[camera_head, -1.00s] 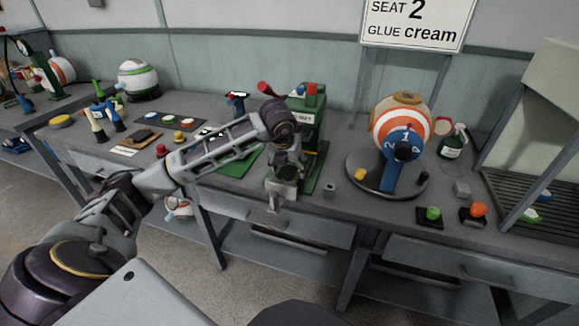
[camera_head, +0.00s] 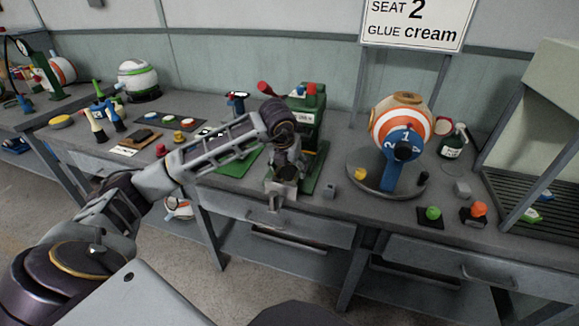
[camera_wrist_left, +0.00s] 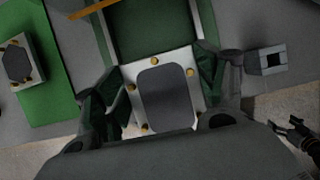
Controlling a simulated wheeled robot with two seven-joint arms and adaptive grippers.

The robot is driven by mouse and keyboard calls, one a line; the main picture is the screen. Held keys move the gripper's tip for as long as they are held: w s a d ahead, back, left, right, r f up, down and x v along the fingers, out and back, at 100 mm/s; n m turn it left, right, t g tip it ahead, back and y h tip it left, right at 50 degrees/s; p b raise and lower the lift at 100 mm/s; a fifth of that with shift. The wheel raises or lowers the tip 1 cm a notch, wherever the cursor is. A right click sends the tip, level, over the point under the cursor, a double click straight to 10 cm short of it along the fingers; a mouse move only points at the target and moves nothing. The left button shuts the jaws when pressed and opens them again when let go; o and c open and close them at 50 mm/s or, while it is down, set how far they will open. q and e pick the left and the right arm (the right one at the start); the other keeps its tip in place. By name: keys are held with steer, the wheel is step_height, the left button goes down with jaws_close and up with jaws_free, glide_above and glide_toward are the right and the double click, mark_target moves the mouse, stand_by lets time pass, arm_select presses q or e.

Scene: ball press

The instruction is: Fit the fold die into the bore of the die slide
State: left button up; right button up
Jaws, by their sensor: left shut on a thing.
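My left gripper (camera_head: 287,178) is at the front of the green press (camera_head: 306,125), low over the bench edge. In the left wrist view its two fingers (camera_wrist_left: 162,98) flank a silver plate with a dark rounded square and several brass pins (camera_wrist_left: 170,95). I take this plate for the fold die; the gripper is shut on it. In the head view its pale front (camera_head: 284,191) shows below the fingers. The die slide and its bore are not clearly visible; plate and gripper cover that place. My right gripper (camera_wrist_left: 290,130) shows small and dark at the right of the wrist view, fingers apart.
A similar pinned plate (camera_wrist_left: 18,62) lies on a green mat left of the press. A small grey block with a dark opening (camera_wrist_left: 265,60) stands right of it. A striped ball on a round stand (camera_head: 400,130) and push buttons (camera_head: 432,214) are further right.

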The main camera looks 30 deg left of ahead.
mark_target(285, 177)
stand_by(1.1)
arm_select(q)
steer(key=shift+f+b, duration=1.15)
stand_by(0.8)
steer(key=o, duration=1.3)
steer(key=shift+c, duration=0.2)
steer(key=shift+v, duration=6)
